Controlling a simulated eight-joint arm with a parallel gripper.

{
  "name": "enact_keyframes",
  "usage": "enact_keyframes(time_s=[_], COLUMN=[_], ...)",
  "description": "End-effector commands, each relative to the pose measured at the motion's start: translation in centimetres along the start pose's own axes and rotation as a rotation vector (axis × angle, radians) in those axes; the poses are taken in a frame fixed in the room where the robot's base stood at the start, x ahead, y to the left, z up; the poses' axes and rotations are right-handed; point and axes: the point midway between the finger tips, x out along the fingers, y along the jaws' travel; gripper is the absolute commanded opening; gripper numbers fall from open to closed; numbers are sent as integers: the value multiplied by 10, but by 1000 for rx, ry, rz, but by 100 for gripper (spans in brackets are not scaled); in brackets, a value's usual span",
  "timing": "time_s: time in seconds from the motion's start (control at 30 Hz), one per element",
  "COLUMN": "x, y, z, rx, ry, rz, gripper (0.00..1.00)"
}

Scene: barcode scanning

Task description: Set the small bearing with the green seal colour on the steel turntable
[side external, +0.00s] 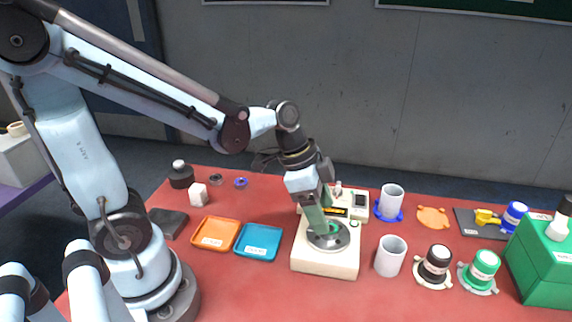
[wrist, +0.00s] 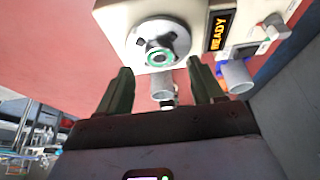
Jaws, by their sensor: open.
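The small bearing with a green seal (wrist: 160,57) is over the steel turntable (wrist: 158,27) in the wrist view, toward the disc's near side, beside the dark hub. I cannot tell if it lies flat on the disc. In the side external view the turntable (side external: 322,242) sits on top of a cream station, and a bit of green shows on it beside my fingers. My gripper (wrist: 158,68) is open, with one finger on either side of the bearing and apart from it. In the side external view my gripper (side external: 316,221) points down at the turntable and partly hides it.
A dark bearing (side external: 216,179) and a blue-sealed bearing (side external: 241,183) lie at the back left. An orange tray (side external: 216,233) and a teal tray (side external: 258,242) lie left of the station. A display reading READY (wrist: 220,31) stands beside the turntable. White cups (side external: 390,256) stand to the right.

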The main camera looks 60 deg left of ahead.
Motion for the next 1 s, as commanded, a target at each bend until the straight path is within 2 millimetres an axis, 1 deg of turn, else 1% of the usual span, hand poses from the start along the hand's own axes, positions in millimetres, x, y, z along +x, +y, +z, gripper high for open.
enact_keyframes(time_s=[0.03,0.4,0.6,0.73,0.83,0.93,1.0], x=[-8,-57,-78,-86,-88,-85,-81], y=[0,0,0,0,0,1,1], z=[0,0,0,0,1,6,12], rx=[-3,-2,-1,-1,-17,-97,-195], ry=[0,0,0,0,-1,0,10], rz=[-1,1,1,0,-9,-58,-118], gripper=[67,67,67,67,67,67,67])
